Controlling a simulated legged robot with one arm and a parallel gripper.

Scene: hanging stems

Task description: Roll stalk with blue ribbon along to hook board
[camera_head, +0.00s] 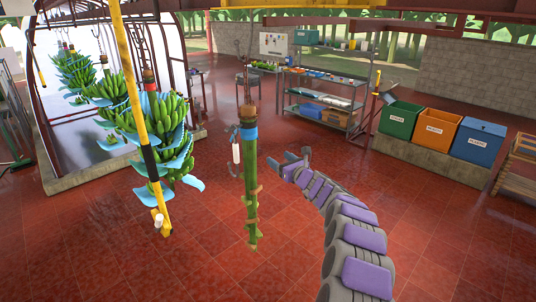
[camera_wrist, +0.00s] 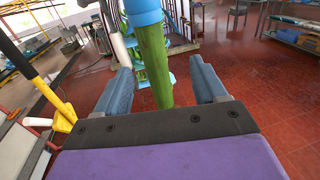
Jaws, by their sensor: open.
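The green stalk (camera_head: 250,190) hangs upright in mid-floor in the head view, with a blue ribbon (camera_head: 248,134) around its upper part. A small white cylinder (camera_head: 236,152) hangs at its left side. My gripper (camera_head: 291,163) is just right of the stalk, at about its middle height. In the wrist view the jaws (camera_wrist: 162,66) are open, and the stalk (camera_wrist: 153,60) shows between the fingers with gaps on both sides. I cannot tell whether it is within their reach. The blue ribbon (camera_wrist: 142,11) is above. A pale board (camera_head: 273,44) stands at the back; hooks on it cannot be made out.
A yellow pole (camera_head: 135,95) with a black section hangs left of the stalk. Banana bunches (camera_head: 160,125) with blue sheets hang behind it. A shelf rack (camera_head: 322,95) stands at the back. Green, orange and blue bins (camera_head: 437,132) stand right. The red tiled floor is open around the stalk.

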